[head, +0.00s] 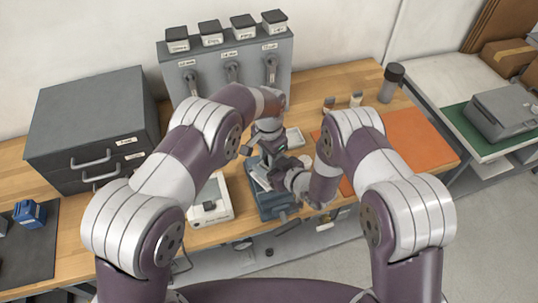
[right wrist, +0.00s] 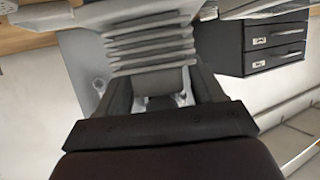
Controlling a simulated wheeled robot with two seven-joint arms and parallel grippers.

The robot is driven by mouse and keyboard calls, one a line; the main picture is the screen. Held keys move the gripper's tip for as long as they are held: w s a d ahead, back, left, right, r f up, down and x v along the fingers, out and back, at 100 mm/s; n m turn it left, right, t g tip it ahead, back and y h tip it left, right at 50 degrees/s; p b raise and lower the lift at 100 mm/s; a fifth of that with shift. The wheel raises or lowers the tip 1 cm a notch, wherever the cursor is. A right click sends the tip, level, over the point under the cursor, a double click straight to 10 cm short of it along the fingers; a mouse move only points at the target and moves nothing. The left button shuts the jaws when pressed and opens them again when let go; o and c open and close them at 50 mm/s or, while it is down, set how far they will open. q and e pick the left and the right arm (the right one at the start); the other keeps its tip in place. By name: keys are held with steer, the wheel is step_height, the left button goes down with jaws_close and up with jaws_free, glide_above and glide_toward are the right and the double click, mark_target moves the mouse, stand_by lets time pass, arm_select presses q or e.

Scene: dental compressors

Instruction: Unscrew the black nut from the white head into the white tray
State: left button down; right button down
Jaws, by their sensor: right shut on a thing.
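A pale grey-white ridged part, which looks like the white head (right wrist: 150,42), fills the top middle of the right wrist view. In the head view my right gripper (head: 272,178) is low over a blue-grey fixture (head: 275,203). My left gripper (head: 264,142) points down just behind it, and its jaws are too small and covered to read. The white tray (head: 295,138) lies just right of my left gripper.
A grey cabinet (head: 225,70) with black-lidded jars stands at the back, and a dark drawer unit (head: 92,115) at the left. A white device (head: 210,205) is left of the fixture. An orange mat (head: 410,140) and a dark cylinder (head: 391,83) are at the right.

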arm_select(q)
steer(key=n, duration=0.9)
steer(key=shift+n, duration=0.4)
arm_select(e)
steer(key=shift+f, duration=0.1)
arm_select(q)
steer(key=n, duration=0.3)
steer(key=shift+n, duration=0.4)
steer(key=n, duration=2.4)
steer(key=shift+s, duration=0.1)
